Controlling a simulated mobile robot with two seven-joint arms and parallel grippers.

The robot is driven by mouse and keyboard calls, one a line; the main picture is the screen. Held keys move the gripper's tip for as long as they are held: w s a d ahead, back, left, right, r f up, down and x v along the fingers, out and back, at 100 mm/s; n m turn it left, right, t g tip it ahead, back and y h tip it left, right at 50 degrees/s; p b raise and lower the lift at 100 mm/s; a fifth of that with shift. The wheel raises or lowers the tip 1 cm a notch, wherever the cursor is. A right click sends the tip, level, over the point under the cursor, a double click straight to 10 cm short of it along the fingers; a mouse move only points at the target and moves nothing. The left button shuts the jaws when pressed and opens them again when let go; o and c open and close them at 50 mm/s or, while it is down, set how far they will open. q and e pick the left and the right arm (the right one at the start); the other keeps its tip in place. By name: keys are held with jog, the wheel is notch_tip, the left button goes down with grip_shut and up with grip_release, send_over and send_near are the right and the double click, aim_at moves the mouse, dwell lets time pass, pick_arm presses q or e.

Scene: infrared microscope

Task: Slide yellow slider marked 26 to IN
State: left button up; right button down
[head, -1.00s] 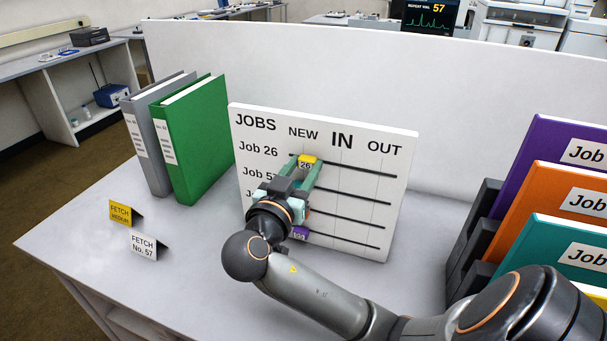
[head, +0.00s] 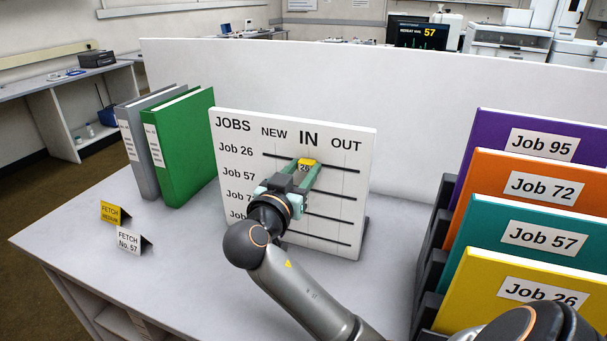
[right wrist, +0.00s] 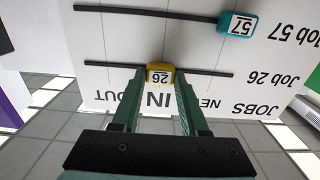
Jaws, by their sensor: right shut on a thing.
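The white JOBS board (head: 230,170) stands on the table with NEW, IN and OUT columns. The yellow slider marked 26 (head: 309,162) is on the Job 26 slot, below the word IN and near the slot's middle. My right gripper (head: 308,168) is shut on this slider, a finger on each side. In the right wrist view, upside down, the yellow slider (right wrist: 160,69) sits between the fingertips (right wrist: 158,76), lined up with IN. The teal slider marked 57 (right wrist: 238,24) is at the NEW end of its slot. My left gripper is out of view.
Green (head: 180,150) and grey (head: 135,150) binders stand left of the board. Two small FETCH signs, yellow (head: 111,212) and white (head: 129,240), stand on the front left. Coloured job folders (head: 520,200) stand at the right. My right arm covers the board's lower left.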

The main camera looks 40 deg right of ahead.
jog(key=shift+w, duration=0.1)
jog(key=shift+c, duration=2)
grip_release()
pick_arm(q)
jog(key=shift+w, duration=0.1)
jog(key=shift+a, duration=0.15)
pick_arm(e)
jog(key=shift+f, duration=0.1)
